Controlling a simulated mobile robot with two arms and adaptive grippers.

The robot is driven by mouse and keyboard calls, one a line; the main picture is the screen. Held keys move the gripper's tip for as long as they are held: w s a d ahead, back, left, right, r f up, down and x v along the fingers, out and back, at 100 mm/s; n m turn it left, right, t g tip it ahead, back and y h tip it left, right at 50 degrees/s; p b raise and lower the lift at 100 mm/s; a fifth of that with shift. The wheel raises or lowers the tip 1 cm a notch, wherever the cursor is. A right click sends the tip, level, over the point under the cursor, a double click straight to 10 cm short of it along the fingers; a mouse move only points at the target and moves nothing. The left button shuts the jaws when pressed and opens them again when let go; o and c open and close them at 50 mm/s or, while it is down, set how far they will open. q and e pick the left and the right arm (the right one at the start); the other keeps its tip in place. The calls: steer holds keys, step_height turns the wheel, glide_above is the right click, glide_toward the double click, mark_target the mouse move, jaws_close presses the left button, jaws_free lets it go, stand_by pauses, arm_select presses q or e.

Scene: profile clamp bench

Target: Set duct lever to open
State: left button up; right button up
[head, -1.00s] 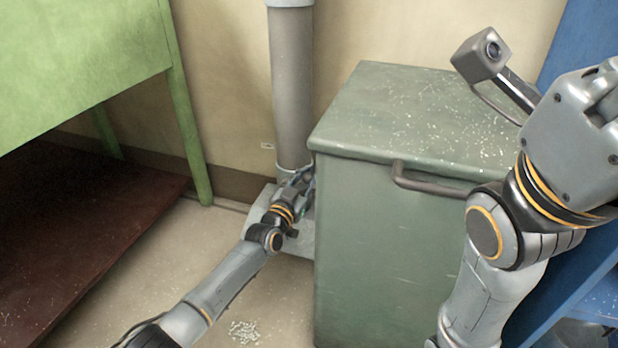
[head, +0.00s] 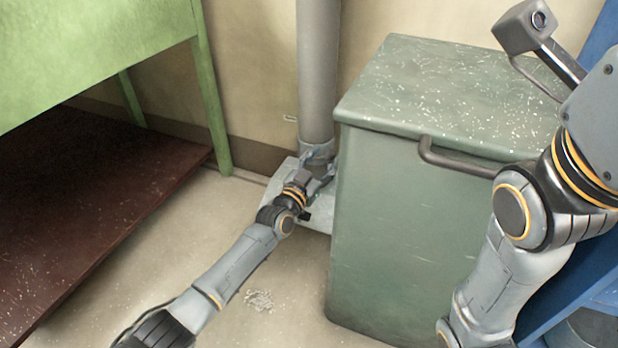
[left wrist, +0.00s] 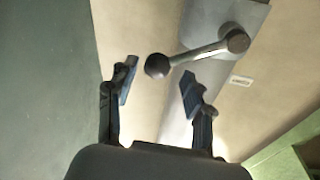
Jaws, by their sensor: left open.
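The duct lever is a metal rod (left wrist: 205,52) with a round dark knob (left wrist: 157,66), in the left wrist view. The rod runs from a pivot (left wrist: 235,41) on the grey duct (left wrist: 225,14) down to the left. My left gripper (left wrist: 158,75) is open, with its two fingertips to either side of the knob; I cannot tell whether they touch it. In the head view the left gripper (head: 318,172) is low at the front of the grey vertical duct (head: 318,75), and the lever cannot be made out there.
A green lidded bin (head: 400,230) with a handle (head: 450,160) stands close right of the duct. A green table (head: 90,50) with a dark red lower shelf (head: 90,200) is at left. Small pale scraps (head: 259,300) lie on the floor. A small label (left wrist: 240,81) is on the wall.

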arm_select(q)
steer(key=v, duration=0.9)
steer(key=shift+c, duration=0.4)
